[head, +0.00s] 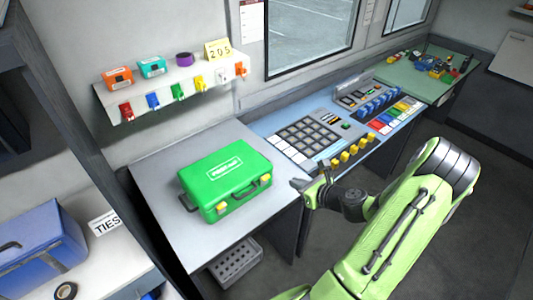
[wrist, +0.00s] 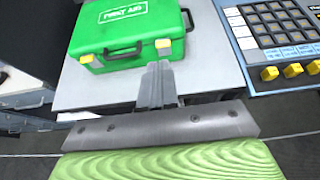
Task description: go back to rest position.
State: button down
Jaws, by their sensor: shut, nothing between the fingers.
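My gripper (head: 312,187) is at the end of my green arm, near the right front edge of the white table. In the wrist view my gripper (wrist: 158,68) has its two fingers together with nothing between them. Its fingertips appear just in front of the green first aid case (wrist: 130,28); I cannot tell whether they touch it. In the head view the case (head: 228,180) lies shut on the white table (head: 160,170), to the left of my gripper, with yellow latches and a dark handle.
A control console (head: 315,135) with grey keys and yellow knobs adjoins the table. A wall shelf (head: 180,85) holds small coloured boxes and hooks. A blue box (head: 40,245) stands at lower left. A grey perforated crate (head: 236,262) is under the table. Open floor (head: 490,220) lies at right.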

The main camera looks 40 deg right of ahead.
jog(key=shift+s, duration=0.1)
jog(key=a+r+n+g+y+b, duration=0.1)
jog(key=a+r+n+g+b, duration=0.2)
jog(key=a+n, duration=0.75)
jog(key=a+r+n+g+y+b, duration=0.1)
jog(key=a+r+n+g, duration=0.25)
jog(key=a+n, duration=0.65)
jog(key=s+a+r+n+h+b, duration=0.1)
jog(key=s+a+r+n, duration=0.2)
jog(key=s+n, duration=0.4)
jog(key=s+a+r+n+h+b, duration=0.1)
jog(key=s+a+r+n, duration=0.2)
jog(key=s+n, duration=0.5)
jog(key=shift+r+g+h, duration=0.3)
jog(key=shift+r+g, duration=0.05)
jog(key=shift+r, duration=0.2)
